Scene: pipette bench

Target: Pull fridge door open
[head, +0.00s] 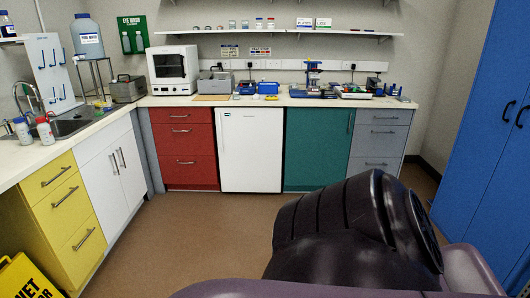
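The fridge (251,152) is a white, under-counter unit in the middle of the back bench, between the red drawers and the green cupboard. Its white door faces me and looks closed, with a small green label near its top left. I cannot make out a handle on it. A dark, bulky part of my own body fills the lower right foreground, well in front of the fridge. Neither gripper shows in the head view.
Red drawers (187,150) stand left of the fridge, a green cupboard (316,150) right. Yellow drawers (70,215) and white cupboards (115,175) line the left. A yellow wet-floor sign (28,280) stands lower left. A blue cabinet (485,140) stands right. The brown floor (190,235) before the fridge is clear.

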